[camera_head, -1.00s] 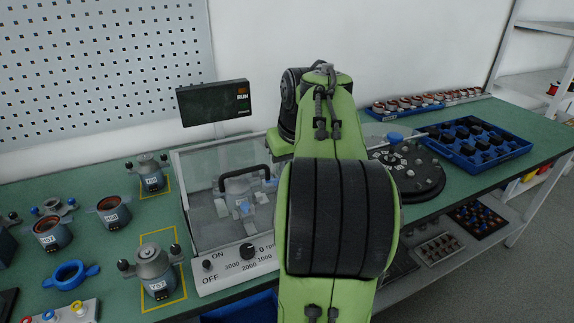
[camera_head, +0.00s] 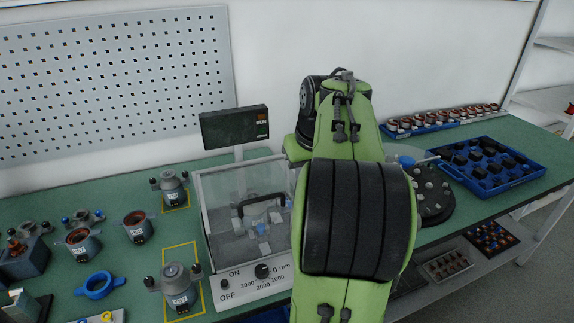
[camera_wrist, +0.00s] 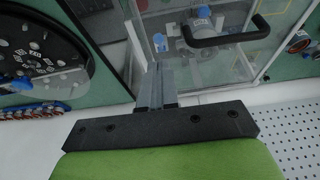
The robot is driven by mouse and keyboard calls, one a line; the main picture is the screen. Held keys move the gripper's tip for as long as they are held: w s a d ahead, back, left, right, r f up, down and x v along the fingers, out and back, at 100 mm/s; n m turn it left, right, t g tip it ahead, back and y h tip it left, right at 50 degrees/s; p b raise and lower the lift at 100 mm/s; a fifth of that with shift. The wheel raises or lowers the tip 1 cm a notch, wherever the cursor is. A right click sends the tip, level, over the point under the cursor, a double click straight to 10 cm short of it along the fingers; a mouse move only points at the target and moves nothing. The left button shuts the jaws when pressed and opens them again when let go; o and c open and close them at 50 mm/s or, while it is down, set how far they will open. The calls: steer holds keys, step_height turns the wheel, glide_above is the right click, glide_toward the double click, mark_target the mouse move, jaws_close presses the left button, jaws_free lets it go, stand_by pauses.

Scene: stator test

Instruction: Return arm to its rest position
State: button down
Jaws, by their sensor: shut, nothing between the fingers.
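My green arm (camera_head: 345,225) fills the centre right of the head view, bent over the bench. It hides my gripper there. In the wrist view my gripper (camera_wrist: 157,75) shows as two grey fingers pressed together with nothing between them. The fingertips are in front of the clear test box (camera_wrist: 215,50) with its black handle, close to its side; I cannot tell whether they touch. In the head view the test box (camera_head: 215,225) stands left of my arm with its cover down over a motor part.
A round black turntable (camera_head: 433,205) and a blue tray (camera_head: 490,165) of black parts stand right of my arm. A small screen (camera_head: 235,128) stands behind the box. Several grey motor housings and a blue ring (camera_head: 99,285) are on the left of the green bench.

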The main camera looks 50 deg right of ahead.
steer(key=w+a+r+n+t+p, duration=0.1)
steer(key=a+r+n+p, duration=0.3)
steer(key=a, duration=1.3)
steer(key=s+a+n+t+y+p, duration=0.1)
steer(key=s+a+p, duration=0.4)
steer(key=s+a, duration=0.5)
steer(key=a+y, duration=0.1)
steer(key=a, duration=0.1)
steer(key=shift+s+a+f+n, duration=0.2)
steer(key=shift+s+a+n, duration=0.1)
steer(key=shift+a+n, duration=0.1)
steer(key=shift+d, duration=0.1)
